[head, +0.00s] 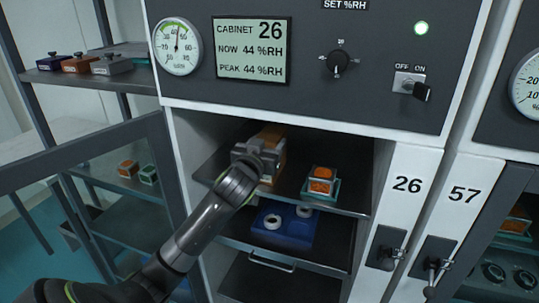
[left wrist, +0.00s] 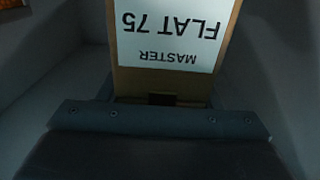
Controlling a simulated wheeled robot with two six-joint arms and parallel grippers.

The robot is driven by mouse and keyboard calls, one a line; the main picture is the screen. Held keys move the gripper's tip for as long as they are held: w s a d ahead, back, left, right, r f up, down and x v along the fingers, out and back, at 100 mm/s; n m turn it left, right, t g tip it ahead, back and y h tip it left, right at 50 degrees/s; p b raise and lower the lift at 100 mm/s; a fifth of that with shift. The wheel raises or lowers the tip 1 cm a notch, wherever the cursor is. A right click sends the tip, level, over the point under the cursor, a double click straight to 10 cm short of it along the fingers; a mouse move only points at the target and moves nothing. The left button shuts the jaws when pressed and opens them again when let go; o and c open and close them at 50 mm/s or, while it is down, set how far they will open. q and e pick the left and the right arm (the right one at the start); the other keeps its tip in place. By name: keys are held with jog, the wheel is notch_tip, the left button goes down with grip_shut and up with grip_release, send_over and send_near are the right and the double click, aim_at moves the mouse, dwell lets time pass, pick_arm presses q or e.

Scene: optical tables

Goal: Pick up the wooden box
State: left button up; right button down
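The wooden box (head: 273,138) is on the upper shelf inside the open cabinet 26, left of centre. My left gripper (head: 256,150) is at its near side and hides much of it. In the left wrist view the box (left wrist: 160,82) stands just beyond the gripper body, its white label reading "MASTER FLAT 75" upside down. The fingers are dark there and mostly hidden, so I cannot tell whether they grip the box. My right gripper is not in view.
An orange-topped item in a teal tray (head: 321,183) sits right of the box on the same shelf. A blue block (head: 284,226) is on the shelf below. The open glass door (head: 85,150) stands at left, and the cabinet's right wall bounds the opening.

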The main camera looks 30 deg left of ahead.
pick_arm(q)
jog(key=c, duration=0.7)
jog(key=shift+c, duration=0.7)
jog(key=shift+r, duration=0.15)
